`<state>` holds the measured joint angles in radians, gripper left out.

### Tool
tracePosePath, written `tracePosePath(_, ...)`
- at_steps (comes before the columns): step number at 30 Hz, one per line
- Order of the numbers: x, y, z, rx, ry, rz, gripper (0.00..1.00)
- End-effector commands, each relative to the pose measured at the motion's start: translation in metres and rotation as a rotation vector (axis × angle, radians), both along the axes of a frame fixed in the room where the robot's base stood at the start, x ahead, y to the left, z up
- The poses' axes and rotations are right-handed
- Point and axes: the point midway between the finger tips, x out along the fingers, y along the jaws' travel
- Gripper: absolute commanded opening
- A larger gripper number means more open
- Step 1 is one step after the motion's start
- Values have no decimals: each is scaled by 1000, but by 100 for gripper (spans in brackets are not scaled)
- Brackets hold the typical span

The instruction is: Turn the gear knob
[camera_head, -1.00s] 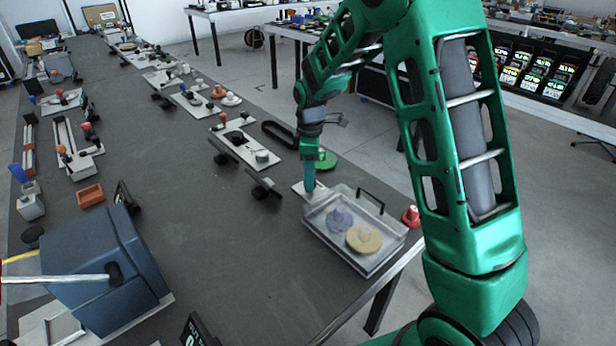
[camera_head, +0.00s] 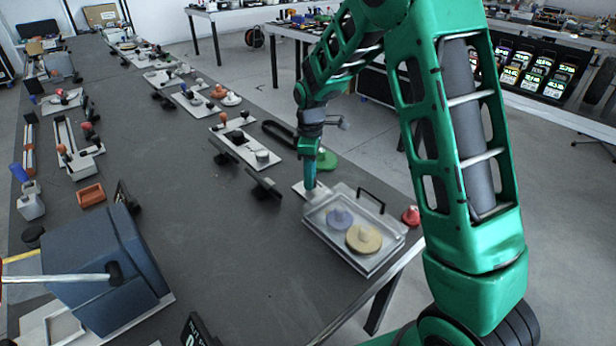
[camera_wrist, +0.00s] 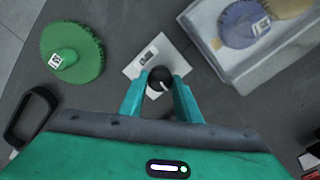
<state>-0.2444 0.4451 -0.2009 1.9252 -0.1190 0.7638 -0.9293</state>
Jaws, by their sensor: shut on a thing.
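In the wrist view a small black round knob (camera_wrist: 159,78) with a light mark stands on a white plate (camera_wrist: 150,55). My gripper (camera_wrist: 160,85) has its two teal fingers on either side of the knob, shut on it. In the head view my gripper (camera_head: 310,182) points down at the white plate, beside the clear box; the knob is hidden there. A green gear (camera_wrist: 72,52) with a raised hub lies left of the plate in the wrist view. A purple gear (camera_head: 340,218) and a yellow gear (camera_head: 363,238) are in the clear box (camera_head: 330,243).
The clear box has a dark handle and stands close to my gripper. A red knob-like piece (camera_head: 411,215) is at its right. A blue box (camera_head: 105,270) stands at the left. Several boards with knobs line the table (camera_head: 190,215). The middle of the table is bare.

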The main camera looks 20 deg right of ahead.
Motion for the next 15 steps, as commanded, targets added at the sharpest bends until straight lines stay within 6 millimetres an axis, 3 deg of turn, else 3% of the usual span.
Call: tracePosePath(15, 1, 0, 1, 0, -2, -454, 8)
